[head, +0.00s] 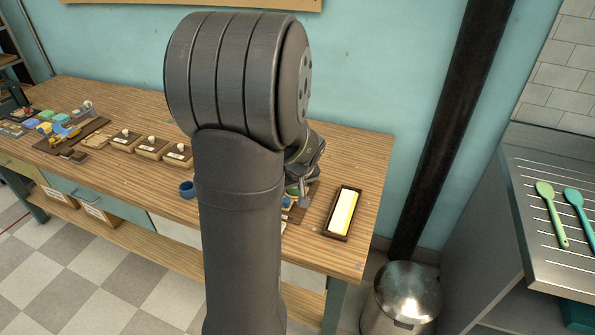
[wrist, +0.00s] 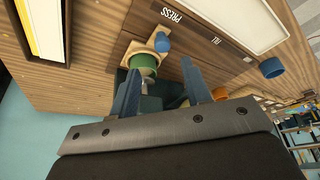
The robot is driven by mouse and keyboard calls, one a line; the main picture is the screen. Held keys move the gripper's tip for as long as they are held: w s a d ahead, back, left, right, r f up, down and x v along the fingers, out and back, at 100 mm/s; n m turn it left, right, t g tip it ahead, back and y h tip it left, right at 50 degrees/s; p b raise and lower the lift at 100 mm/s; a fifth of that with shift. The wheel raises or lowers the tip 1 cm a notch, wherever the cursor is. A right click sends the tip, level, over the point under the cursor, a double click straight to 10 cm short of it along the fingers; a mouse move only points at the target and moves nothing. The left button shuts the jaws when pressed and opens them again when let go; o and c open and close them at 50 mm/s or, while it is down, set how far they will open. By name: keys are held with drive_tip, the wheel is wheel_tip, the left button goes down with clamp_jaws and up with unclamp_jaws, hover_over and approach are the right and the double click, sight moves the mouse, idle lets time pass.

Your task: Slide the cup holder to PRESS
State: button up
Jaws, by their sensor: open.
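In the wrist view, a light wooden holder (wrist: 131,49) carries a green round cup (wrist: 144,63) and has a blue knob (wrist: 162,42) at its side. The PRESS label (wrist: 172,15) is on a dark strip just beyond the holder. My gripper (wrist: 161,71) is open, its two blue-grey fingers apart. The left finger is close to the green cup, and the right one is off to the right of it. I cannot tell whether either touches. In the head view my arm hides most of this spot.
A long tray with a yellow and white block (head: 343,213) lies at the table's right end. A blue cup (head: 187,189) stands left of my arm; a blue cup also shows in the wrist view (wrist: 272,68). A metal bin (head: 402,300) stands beside the table.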

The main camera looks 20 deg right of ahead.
drive_tip(key=v, duration=1)
drive_tip(key=shift+f, duration=0.2)
drive_tip(key=x, duration=1.7)
drive_tip(key=shift+w, duration=0.15)
drive_tip(key=shift+r, duration=0.1)
drive_tip(key=v, duration=1.7)
drive_tip(key=x, duration=1.7)
drive_tip(key=shift+w+a+f, duration=0.2)
drive_tip(key=shift+w+a, duration=0.2)
drive_tip(key=shift+w, duration=0.05)
drive_tip(key=w+a, duration=0.8)
drive_tip(key=shift+a, duration=0.1)
drive_tip(key=v, duration=1.6)
drive_tip(key=shift+s+d, duration=0.2)
